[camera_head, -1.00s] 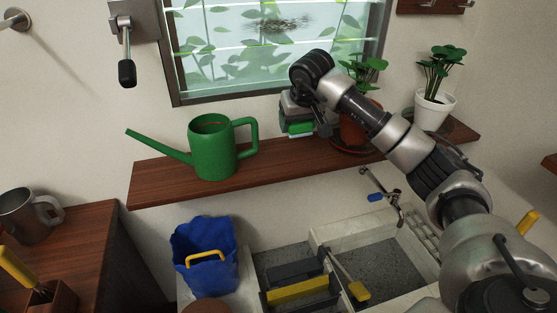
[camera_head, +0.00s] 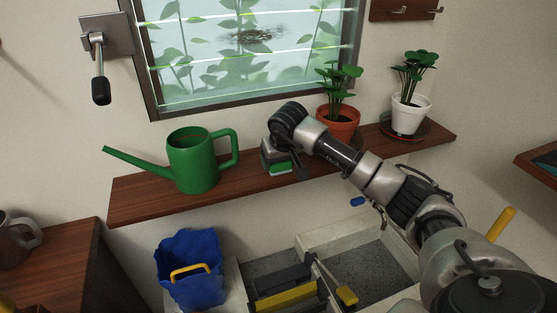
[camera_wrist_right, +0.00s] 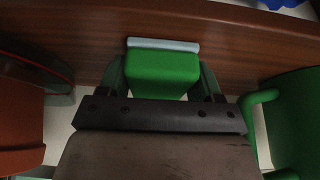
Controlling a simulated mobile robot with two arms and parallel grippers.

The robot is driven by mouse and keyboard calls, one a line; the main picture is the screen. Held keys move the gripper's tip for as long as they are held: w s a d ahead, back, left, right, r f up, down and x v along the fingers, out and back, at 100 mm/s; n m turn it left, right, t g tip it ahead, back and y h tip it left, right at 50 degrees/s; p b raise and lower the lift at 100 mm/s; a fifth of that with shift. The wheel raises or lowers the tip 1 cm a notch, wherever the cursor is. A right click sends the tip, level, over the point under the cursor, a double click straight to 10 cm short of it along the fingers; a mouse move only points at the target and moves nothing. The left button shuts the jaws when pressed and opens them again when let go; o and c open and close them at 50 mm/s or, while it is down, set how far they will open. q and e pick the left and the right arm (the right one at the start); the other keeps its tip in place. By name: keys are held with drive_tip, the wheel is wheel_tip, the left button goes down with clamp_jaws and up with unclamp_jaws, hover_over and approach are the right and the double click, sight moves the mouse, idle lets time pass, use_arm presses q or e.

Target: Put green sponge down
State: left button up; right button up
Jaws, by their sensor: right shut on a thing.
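The green sponge (camera_head: 281,169) is between the fingers of my right gripper (camera_head: 278,160), at the wooden shelf (camera_head: 240,182). It sits between the green watering can (camera_head: 193,163) and the orange plant pot (camera_head: 340,124). In the right wrist view the sponge (camera_wrist_right: 163,74) is gripped on both sides, with a pale strip along its far edge. The shelf (camera_wrist_right: 215,35) lies behind and below it. I cannot tell whether the sponge touches the shelf. My left gripper is not in view.
A white potted plant (camera_head: 408,116) stands at the shelf's right end. The watering can's handle (camera_wrist_right: 255,110) is close on the right in the wrist view, the orange pot (camera_wrist_right: 18,125) on the left. Below are a blue bag (camera_head: 190,270) and a sink (camera_head: 375,270).

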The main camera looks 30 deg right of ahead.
drive_tip(key=o, duration=1)
drive_tip(key=shift+f, duration=0.1)
drive_tip(key=shift+s+r, duration=0.1)
drive_tip(key=shift+r, duration=0.4)
drive_tip(key=v, duration=1.1)
drive_tip(key=shift+s+r, duration=0.15)
drive_tip(key=shift+s, duration=0.05)
drive_tip(key=shift+a, duration=0.1)
